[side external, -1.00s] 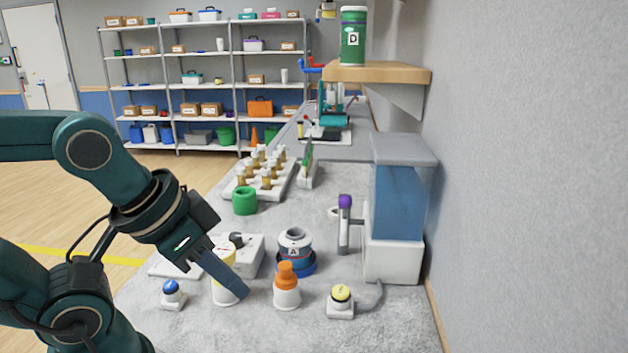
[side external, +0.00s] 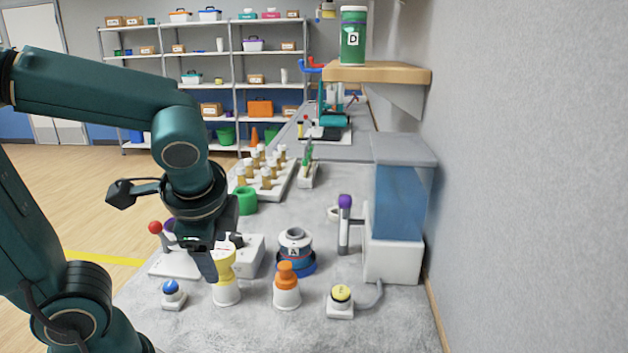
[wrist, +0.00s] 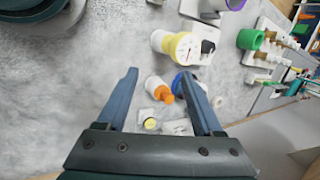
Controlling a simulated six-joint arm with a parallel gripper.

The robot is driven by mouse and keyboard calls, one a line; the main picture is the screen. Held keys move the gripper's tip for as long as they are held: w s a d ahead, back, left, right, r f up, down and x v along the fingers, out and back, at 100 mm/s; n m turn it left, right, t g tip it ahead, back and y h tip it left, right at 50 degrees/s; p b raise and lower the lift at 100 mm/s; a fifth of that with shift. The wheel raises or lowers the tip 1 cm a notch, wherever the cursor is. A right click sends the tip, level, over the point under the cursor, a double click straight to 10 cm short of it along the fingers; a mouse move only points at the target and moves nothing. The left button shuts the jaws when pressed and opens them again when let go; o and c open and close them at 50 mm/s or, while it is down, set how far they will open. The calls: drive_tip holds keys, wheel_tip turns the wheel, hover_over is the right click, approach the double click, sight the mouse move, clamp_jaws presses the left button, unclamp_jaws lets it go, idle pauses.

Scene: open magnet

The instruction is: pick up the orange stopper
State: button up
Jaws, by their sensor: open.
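The orange stopper (side external: 286,275) sits upright in a white, cup-like holder (side external: 287,298) on the grey bench, near the front middle. In the wrist view the orange stopper (wrist: 163,94) lies between my fingers in the picture, beyond their tips. My gripper (side external: 210,265) points down, left of the stopper and apart from it, beside a yellow and white piece (side external: 226,290). In the wrist view my gripper (wrist: 161,75) has its two blue-grey fingers spread with nothing held between them.
A blue-topped button (side external: 172,290) stands left and a yellow-topped button (side external: 341,294) right of the stopper. A blue and white container marked A (side external: 294,245) stands close behind it. A dispenser with a blue tank (side external: 398,205) is at the right wall. Bench in front is clear.

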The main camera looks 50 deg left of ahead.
drive_tip(key=w+a+f+m+y, duration=0.1)
drive_tip(key=w+a+m+y, duration=0.1)
drive_tip(key=w+m+y, duration=0.25)
drive_tip(key=m+t+y, duration=0.1)
drive_tip(key=m+y, duration=0.2)
drive_tip(key=m, duration=0.4)
hover_over(286, 275)
drive_tip(key=s, duration=0.2)
wheel_tip(286, 275, down, 4)
drive_tip(key=d+f+m, duration=0.1)
drive_tip(key=w+d+f+m+t, duration=0.1)
drive_tip(key=d+f+m, duration=0.1)
drive_tip(key=shift+f+t, duration=0.15)
drive_tip(key=shift+t, duration=0.15)
drive_tip(key=shift+f+m, duration=0.25)
drive_tip(key=shift+x, duration=2.35)
drive_tip(key=shift+f, duration=0.1)
drive_tip(key=shift+f, duration=0.1)
clamp_jaws()
